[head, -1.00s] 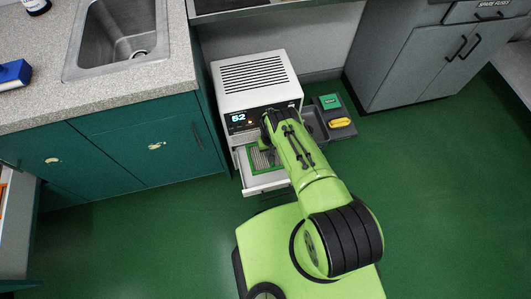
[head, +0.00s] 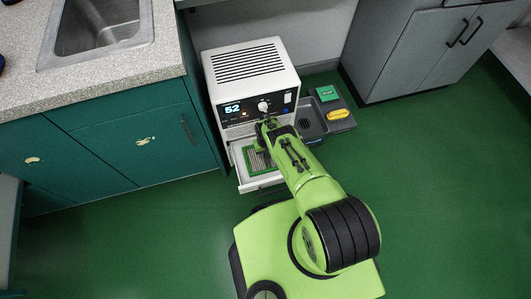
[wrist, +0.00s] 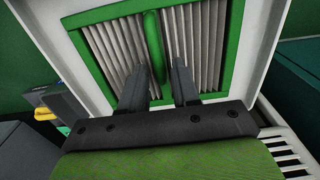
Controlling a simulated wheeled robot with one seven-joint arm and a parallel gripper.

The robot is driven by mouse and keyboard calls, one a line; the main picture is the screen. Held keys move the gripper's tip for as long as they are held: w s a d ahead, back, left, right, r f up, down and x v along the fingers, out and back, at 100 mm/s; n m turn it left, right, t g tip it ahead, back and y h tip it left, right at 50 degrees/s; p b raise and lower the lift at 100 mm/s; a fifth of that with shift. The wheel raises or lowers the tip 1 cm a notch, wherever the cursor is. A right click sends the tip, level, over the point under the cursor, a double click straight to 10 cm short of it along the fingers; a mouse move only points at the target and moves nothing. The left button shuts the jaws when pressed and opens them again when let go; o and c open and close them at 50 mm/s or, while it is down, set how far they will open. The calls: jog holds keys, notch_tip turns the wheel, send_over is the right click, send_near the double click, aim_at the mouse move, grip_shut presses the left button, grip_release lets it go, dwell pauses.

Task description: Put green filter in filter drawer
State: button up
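The green filter (head: 259,161), a green frame around pale pleats, lies inside the pulled-out white filter drawer (head: 262,185) of the white machine. In the wrist view the filter (wrist: 101,60) sits within the white drawer rim (wrist: 262,45), with a raised green handle bar (wrist: 153,45) across its middle. My gripper (wrist: 160,82) is over the filter, with its two dark fingers apart on either side of the handle's near end. A gap shows between the fingers and the handle, so nothing appears gripped. In the head view my gripper (head: 264,130) partly hides the drawer's right side.
The white machine (head: 250,62) has a lit display and a knob above the drawer. A grey tray (head: 312,125) with a green block (head: 327,92) and a yellow item (head: 337,114) stands to its right. Teal cabinets (head: 150,140) are at left; green floor is clear at right.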

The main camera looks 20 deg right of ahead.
jog(key=shift+o, duration=0.3)
notch_tip(320, 180, up, 12)
jog(key=p, duration=0.8)
